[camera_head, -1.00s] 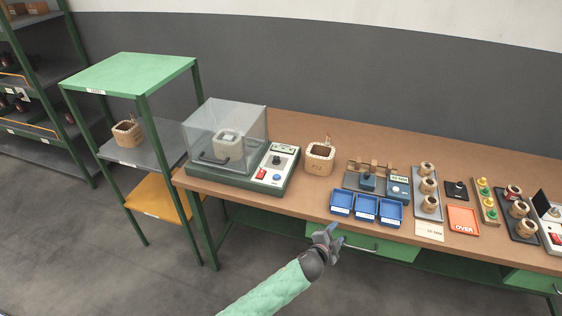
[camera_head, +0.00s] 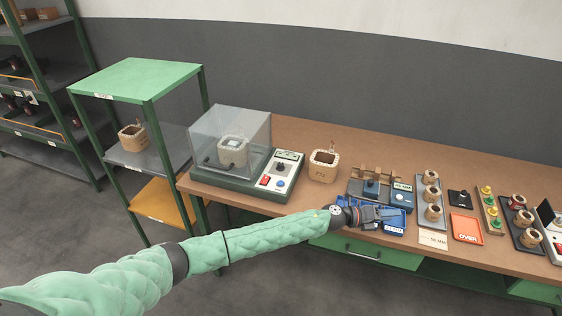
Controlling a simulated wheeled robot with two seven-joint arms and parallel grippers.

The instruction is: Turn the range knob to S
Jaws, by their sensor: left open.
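A small dark round knob (camera_head: 281,168) shows on the light control panel of the covered test device (camera_head: 229,182), on the table's left part. The knob's markings and pointer are too small to read. Another device (camera_head: 556,236) with a dial is cut off at the right edge. I cannot tell which dial is the range knob. My left gripper (camera_head: 390,214) is open and empty over the blue bins, right of the covered device. My right gripper is not in view.
Blue bins (camera_head: 394,229), partly hidden by my gripper, a gauge fixture (camera_head: 400,193), a tray of coils (camera_head: 433,215) and a red OVER tray (camera_head: 465,227) line the table. A green shelf (camera_head: 140,79) stands left.

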